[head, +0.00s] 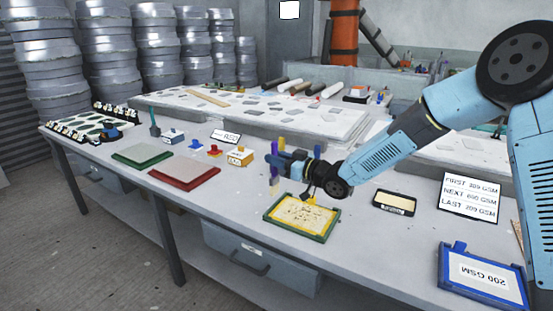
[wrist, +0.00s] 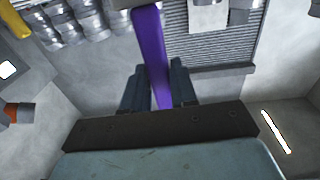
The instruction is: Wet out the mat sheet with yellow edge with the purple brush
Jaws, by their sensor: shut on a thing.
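The mat sheet with yellow edge (head: 301,215) lies flat in a green-rimmed tray on the front bench. Its pale surface looks patchy and speckled. My gripper (head: 275,162) is shut on the purple brush (head: 274,182), above and beyond the far left corner of that tray. The brush hangs about upright, and its lower end appears apart from the mat. In the wrist view the purple brush (wrist: 151,55) runs between my two fingers (wrist: 158,88). I cannot make out its bristles there.
Green (head: 143,154) and red (head: 185,171) trays lie to the left. Small labelled pots (head: 240,156) stand behind. A black-rimmed tray (head: 394,202), a sign (head: 469,197) and a blue 200 GSM tray (head: 484,275) are to the right. Bench before the mat tray is clear.

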